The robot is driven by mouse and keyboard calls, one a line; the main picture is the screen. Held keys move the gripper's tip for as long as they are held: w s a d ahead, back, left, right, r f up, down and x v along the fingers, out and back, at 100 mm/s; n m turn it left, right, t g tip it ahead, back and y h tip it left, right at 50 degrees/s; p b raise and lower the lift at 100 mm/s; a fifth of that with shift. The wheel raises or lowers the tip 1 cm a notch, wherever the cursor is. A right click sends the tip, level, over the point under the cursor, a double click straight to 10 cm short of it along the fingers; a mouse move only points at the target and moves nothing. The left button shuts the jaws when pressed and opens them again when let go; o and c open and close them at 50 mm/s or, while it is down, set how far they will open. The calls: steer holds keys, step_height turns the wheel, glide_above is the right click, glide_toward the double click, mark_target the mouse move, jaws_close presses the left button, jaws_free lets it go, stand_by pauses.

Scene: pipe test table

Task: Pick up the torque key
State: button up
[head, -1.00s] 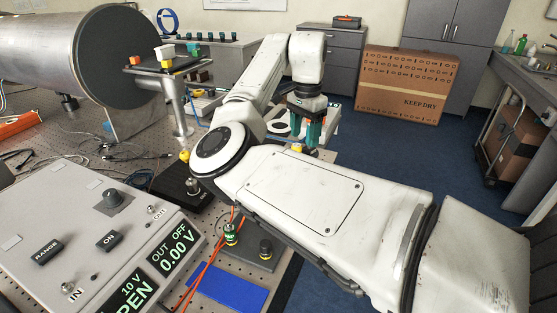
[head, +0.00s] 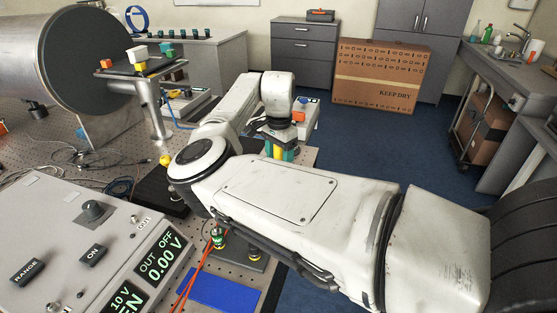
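My gripper (head: 282,154) is beyond my white forearm, over the far right corner of the perforated table. Its teal fingers point down, and their tips are hidden behind the forearm. A yellow piece (head: 285,156) shows between or just behind the fingers; I cannot tell whether it is held. I cannot pick out the torque key for certain; it may be this yellow piece or be hidden by the arm.
A grey control box (head: 75,240) fills the near left. A metal cylinder (head: 60,60) and a post stand (head: 150,105) with coloured blocks are at the back left. A blue pad (head: 224,289) lies at the front edge.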

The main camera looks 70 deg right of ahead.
steer(key=shift+f, duration=0.45)
jaws_close()
stand_by(0.3)
